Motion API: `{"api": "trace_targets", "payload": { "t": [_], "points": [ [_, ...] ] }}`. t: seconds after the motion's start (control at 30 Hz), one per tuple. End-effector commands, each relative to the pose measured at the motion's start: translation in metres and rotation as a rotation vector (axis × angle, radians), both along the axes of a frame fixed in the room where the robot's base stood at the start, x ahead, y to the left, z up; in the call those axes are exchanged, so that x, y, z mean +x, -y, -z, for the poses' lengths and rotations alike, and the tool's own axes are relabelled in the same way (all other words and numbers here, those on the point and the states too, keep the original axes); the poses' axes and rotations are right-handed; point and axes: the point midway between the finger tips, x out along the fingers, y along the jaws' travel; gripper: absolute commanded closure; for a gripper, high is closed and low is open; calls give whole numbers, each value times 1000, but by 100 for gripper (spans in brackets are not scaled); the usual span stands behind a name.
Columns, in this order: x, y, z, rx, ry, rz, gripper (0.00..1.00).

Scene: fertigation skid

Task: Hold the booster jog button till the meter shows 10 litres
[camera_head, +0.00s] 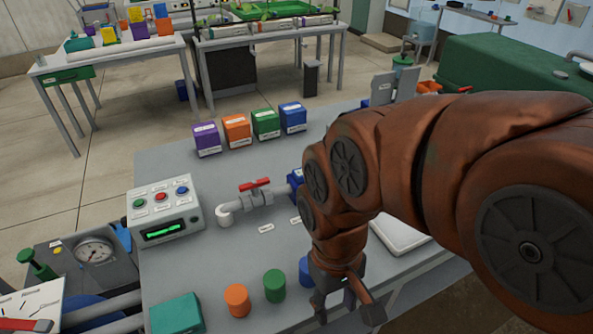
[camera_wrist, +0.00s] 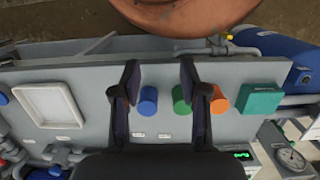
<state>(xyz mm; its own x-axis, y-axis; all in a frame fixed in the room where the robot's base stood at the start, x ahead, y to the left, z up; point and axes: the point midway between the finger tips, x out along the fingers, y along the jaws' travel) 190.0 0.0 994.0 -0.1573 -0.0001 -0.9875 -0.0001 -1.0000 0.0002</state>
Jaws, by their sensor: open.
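A light grey control box (camera_head: 167,215) stands at the left of the bench in the head view. Its top has a green button (camera_head: 139,203), a red button (camera_head: 160,196) and a blue button (camera_head: 182,190). Their labels are too small to read, so I cannot tell which is the booster jog. A lit green display (camera_head: 164,231) is on its front; I cannot read its figures. It shows partly in the wrist view (camera_wrist: 242,155). My gripper (camera_head: 345,300) is open and empty over the front of the bench, well right of the box, with fingers apart in the wrist view (camera_wrist: 160,85).
Blue (camera_wrist: 148,100), green (camera_head: 274,286) and orange (camera_head: 237,300) cylinders and a teal block (camera_head: 176,314) line the front edge. A pipe with a red-handled valve (camera_head: 255,185) lies right of the box. Several coloured boxes (camera_head: 237,130) stand behind. A round gauge (camera_head: 95,250) is left.

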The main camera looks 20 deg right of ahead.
Motion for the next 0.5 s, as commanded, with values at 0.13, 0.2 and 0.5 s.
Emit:
{"api": "trace_targets", "payload": {
  "t": [0.13, 0.2, 0.5],
  "points": [
    [0, 0, 0, 0, 0, 0, 64],
    [0, 0, 0, 0, 0, 0, 71],
    [0, 0, 0, 0, 0, 0, 100]
  ]
}}
